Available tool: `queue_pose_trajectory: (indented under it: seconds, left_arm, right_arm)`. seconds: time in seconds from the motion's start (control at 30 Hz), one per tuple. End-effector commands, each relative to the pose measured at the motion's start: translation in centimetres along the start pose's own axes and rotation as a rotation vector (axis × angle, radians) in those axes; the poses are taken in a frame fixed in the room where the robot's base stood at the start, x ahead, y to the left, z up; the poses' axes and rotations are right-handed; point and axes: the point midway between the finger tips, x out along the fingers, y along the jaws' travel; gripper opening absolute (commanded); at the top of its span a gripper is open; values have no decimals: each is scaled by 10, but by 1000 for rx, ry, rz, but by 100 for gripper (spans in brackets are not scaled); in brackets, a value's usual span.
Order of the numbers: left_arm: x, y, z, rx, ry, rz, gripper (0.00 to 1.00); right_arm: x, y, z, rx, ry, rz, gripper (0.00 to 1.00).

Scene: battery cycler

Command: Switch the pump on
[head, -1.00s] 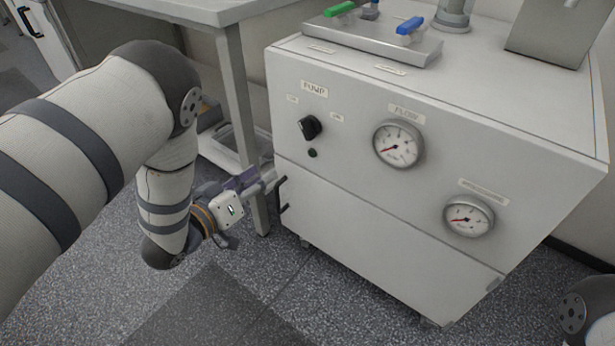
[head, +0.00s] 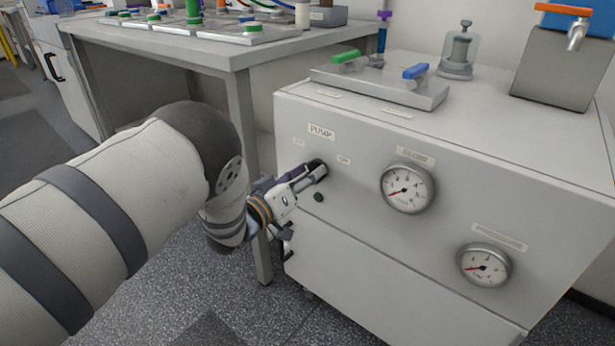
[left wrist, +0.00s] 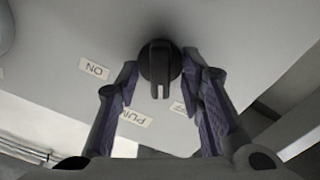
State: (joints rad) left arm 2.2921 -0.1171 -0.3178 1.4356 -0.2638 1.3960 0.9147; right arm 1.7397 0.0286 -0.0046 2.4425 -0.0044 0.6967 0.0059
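The pump knob (head: 316,168) is black and sits on the white cabinet's front below the "PUMP" label (head: 321,132). In the left wrist view the knob (left wrist: 160,62) has its ridge upright in the picture, with the "ON" label (left wrist: 94,70) to its left. My left gripper (head: 314,172) is at the knob, one fingertip on each side. In the left wrist view the fingers (left wrist: 160,68) are apart, with the knob between the tips; I see no clear grip on it. A dark green lamp (head: 319,197) is below the knob. My right gripper is out of view.
The flow gauge (head: 407,188) and the pressure gauge (head: 484,265) are right of the knob. Green and blue valve handles (head: 416,71) stand on the cabinet top. A grey table (head: 240,62) is close behind my left arm.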

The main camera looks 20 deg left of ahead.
Motion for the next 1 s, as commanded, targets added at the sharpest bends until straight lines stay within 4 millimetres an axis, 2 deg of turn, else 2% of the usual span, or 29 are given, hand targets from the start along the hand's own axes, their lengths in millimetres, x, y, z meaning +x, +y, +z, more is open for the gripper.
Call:
queue_pose_trajectory:
  seconds: [0.07, 0.2, 0.67, 1.0]
  left_arm:
    - [0, 0, 0, 0, 0, 0, 33]
    - [0, 0, 0, 1, -1, 0, 1]
    - [-1, 1, 0, 60, -1, 1, 0]
    - [0, 1, -1, 326, -1, 1, 0]
  right_arm:
    - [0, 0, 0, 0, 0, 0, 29]
    - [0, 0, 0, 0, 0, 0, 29]
    - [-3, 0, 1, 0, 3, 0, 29]
    - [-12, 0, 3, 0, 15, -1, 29]
